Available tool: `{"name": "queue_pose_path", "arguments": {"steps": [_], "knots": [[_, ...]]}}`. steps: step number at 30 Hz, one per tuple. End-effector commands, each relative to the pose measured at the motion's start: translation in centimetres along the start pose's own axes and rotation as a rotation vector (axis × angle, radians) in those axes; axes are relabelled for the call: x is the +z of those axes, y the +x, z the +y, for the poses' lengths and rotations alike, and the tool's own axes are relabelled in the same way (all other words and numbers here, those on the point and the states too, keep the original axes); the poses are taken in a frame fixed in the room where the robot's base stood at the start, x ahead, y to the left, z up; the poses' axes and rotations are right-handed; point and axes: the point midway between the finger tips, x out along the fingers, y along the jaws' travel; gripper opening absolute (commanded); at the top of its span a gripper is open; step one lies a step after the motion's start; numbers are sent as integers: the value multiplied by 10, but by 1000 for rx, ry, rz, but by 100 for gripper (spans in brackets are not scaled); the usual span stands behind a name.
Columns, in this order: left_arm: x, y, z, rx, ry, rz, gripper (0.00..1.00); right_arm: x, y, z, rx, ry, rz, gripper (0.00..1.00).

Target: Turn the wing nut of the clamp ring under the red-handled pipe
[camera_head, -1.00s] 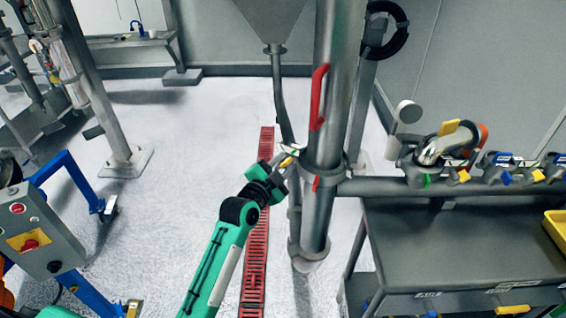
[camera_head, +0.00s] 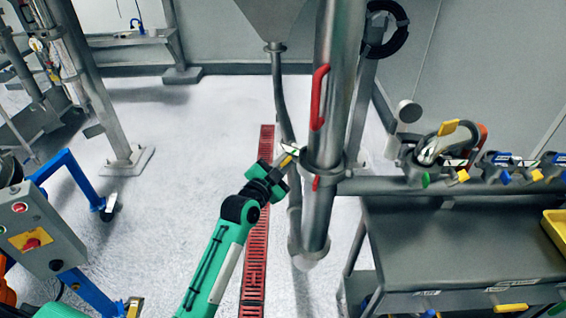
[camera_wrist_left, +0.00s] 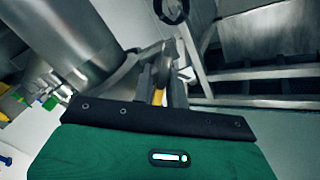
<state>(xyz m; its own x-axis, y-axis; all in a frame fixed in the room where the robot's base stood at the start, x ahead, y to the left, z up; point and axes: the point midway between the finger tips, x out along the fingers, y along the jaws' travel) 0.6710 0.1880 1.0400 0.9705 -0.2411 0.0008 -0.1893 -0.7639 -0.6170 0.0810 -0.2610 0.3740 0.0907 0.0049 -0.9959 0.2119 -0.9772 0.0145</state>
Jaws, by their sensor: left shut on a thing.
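The steel pipe with the red handle (camera_head: 319,97) stands upright near the picture's middle. The clamp ring (camera_head: 325,168) goes around it below the handle, with a small red part just under the ring. My left gripper (camera_head: 291,156) reaches in from the lower left to the ring's left side and is shut on the wing nut. In the left wrist view, a small yellow piece (camera_wrist_left: 159,96) shows between the fingers, close to the big pipe (camera_wrist_left: 72,45). The nut itself is mostly hidden by the fingers. My right gripper is not in view.
A horizontal pipe with several coloured valves (camera_head: 455,175) runs right from the ring, above a grey table (camera_head: 455,235). A red floor grating (camera_head: 258,255) lies beneath my left arm. A control box (camera_head: 40,232) stands at the left. The floor between is clear.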

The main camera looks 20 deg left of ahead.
Motion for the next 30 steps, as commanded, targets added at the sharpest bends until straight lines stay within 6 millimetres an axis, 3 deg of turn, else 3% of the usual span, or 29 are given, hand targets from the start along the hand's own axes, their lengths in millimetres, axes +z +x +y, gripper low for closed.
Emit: {"name": "queue_pose_path", "arguments": {"steps": [30], "knots": [[1,0,-6,0,-940,-2,0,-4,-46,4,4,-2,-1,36]]}}
